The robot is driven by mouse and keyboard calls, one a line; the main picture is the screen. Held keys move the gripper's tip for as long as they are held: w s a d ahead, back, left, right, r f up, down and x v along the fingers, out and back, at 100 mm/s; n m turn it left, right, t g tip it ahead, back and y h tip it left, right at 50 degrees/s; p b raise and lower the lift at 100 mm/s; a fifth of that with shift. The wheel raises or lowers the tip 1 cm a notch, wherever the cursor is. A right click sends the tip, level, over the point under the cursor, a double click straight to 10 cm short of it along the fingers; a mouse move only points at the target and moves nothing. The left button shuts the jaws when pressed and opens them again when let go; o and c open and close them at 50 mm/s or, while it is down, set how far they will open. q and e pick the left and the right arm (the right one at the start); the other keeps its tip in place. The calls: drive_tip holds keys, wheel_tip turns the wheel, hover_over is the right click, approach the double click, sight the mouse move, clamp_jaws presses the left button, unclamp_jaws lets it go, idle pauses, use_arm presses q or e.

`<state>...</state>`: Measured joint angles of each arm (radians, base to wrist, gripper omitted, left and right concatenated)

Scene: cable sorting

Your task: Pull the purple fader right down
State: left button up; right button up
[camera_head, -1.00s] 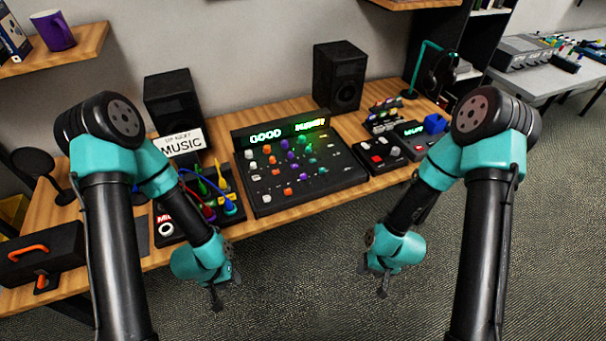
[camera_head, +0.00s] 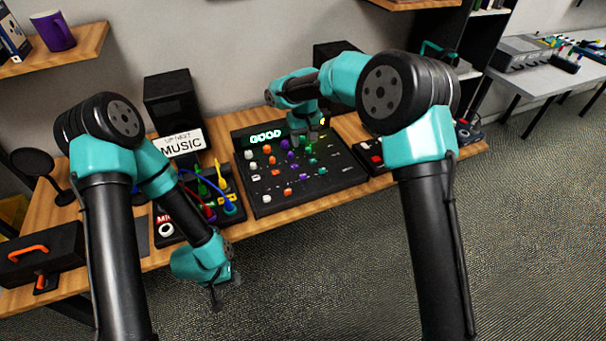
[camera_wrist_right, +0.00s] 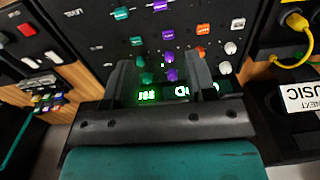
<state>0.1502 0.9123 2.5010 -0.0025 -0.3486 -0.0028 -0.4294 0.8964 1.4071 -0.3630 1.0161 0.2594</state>
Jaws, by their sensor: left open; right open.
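The purple fader (camera_head: 304,177) has a small purple cap in the lower half of the black mixer (camera_head: 265,207). In the right wrist view its cap (camera_wrist_right: 159,6) shows at the top edge, between a teal cap and an orange cap. My right gripper (camera_head: 309,137) is over the far part of the mixer, near the display and upper knobs. In the right wrist view its two fingers (camera_wrist_right: 160,76) are apart and nothing is held; they stand away from the purple fader. My left gripper (camera_head: 218,296) is open and empty in front of the table edge.
Purple knobs (camera_wrist_right: 168,35) and green knobs (camera_wrist_right: 136,40) sit between the fingers and the faders. Left of the mixer is a box with coloured cables (camera_head: 207,195). A "MUSIC" sign (camera_head: 182,143) stands behind it. A small red-and-white button box (camera_head: 374,158) is at the right.

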sight(303, 175)
drive_tip(key=shift+w+a+r, duration=0.1)
drive_tip(key=shift+a+r, duration=0.05)
drive_tip(key=shift+r, duration=0.25)
wheel_tip(303, 175, down, 18)
drive_tip(key=shift+r, duration=0.25)
idle(0.5)
